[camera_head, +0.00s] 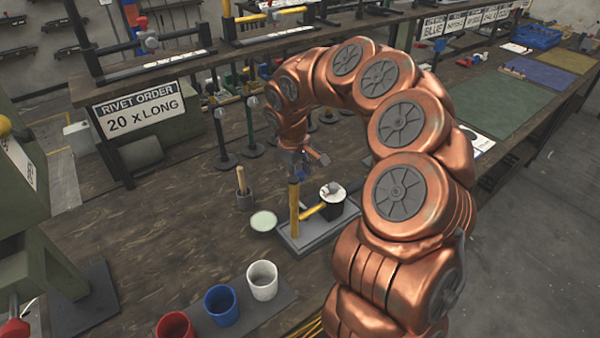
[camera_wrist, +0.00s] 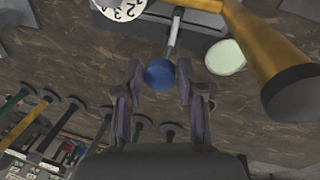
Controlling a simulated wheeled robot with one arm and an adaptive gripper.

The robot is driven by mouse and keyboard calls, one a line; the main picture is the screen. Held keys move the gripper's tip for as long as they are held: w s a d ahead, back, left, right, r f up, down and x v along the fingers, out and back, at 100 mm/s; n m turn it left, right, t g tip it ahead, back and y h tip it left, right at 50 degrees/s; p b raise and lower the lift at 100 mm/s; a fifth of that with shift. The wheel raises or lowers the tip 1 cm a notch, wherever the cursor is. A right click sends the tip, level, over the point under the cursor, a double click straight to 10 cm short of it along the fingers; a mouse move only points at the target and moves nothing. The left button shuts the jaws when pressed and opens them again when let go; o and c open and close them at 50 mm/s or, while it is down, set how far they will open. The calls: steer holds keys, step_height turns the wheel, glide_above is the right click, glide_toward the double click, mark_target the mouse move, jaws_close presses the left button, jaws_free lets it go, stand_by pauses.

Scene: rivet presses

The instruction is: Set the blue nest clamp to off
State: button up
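The blue ball knob (camera_wrist: 160,74) of a clamp lever sits between the two fingers of my gripper (camera_wrist: 160,82) in the wrist view. Its pale metal lever (camera_wrist: 174,32) runs up toward the fixture. The fingers are apart, with what looks like a narrow gap on each side of the knob. In the head view my gripper (camera_head: 306,158) is above the grey fixture base (camera_head: 318,238), near the top of a yellow post (camera_head: 294,208). The knob is small and partly hidden there. I cannot read the clamp's on or off marking.
A white numbered dial (camera_wrist: 122,8) tops a dark cylinder beside the post. The yellow post (camera_wrist: 262,50) is close to my gripper's right. A pale green dish (camera_head: 263,221) lies beside the base. Red (camera_head: 175,327), blue (camera_head: 221,306) and white (camera_head: 262,281) cups stand in front.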

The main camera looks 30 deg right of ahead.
jaws_close()
